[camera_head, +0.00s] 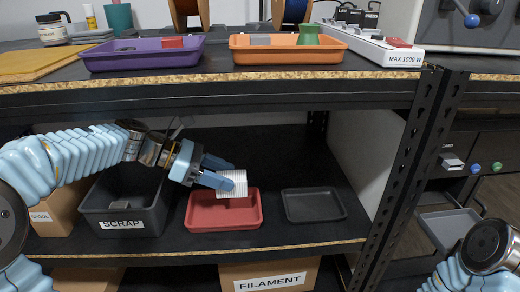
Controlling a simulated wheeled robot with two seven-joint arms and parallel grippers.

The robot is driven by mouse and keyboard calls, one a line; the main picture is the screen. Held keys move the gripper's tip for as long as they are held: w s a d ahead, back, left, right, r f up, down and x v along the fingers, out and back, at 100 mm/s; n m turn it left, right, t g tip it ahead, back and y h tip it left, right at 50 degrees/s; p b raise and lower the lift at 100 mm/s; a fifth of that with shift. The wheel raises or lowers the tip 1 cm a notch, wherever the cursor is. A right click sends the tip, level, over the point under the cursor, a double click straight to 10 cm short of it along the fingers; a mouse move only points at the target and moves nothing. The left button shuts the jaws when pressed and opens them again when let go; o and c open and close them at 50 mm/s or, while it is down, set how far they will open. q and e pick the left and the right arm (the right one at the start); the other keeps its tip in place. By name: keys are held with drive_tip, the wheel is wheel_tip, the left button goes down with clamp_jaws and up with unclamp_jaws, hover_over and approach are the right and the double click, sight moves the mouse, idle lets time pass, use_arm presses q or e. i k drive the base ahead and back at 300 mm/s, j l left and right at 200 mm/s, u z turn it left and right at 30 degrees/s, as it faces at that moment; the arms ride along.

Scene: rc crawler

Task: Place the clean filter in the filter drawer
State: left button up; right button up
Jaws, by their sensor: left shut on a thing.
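The clean filter appears to be the white, ribbed block (232,184) held over the red tray on the lower shelf. My left gripper (226,180) reaches in from the left and is shut on it. The block's lower edge overlaps the red tray (224,226) in the picture; I cannot tell whether it touches. An open grey drawer (450,228) shows at the right, below a dark panel; its label is not readable, so I cannot tell if it is the filter drawer. My right arm shows at the bottom right, but its gripper is out of view.
An empty black tray (313,205) lies right of the red one. A SCRAP bin (125,215) stands left. The upper shelf edge (220,92) runs above my left arm, and a slotted post (400,180) stands between shelf and drawer. Purple (140,58) and orange (285,55) trays sit above.

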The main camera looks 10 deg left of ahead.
sight(457, 234)
drive_tip(key=k, duration=1)
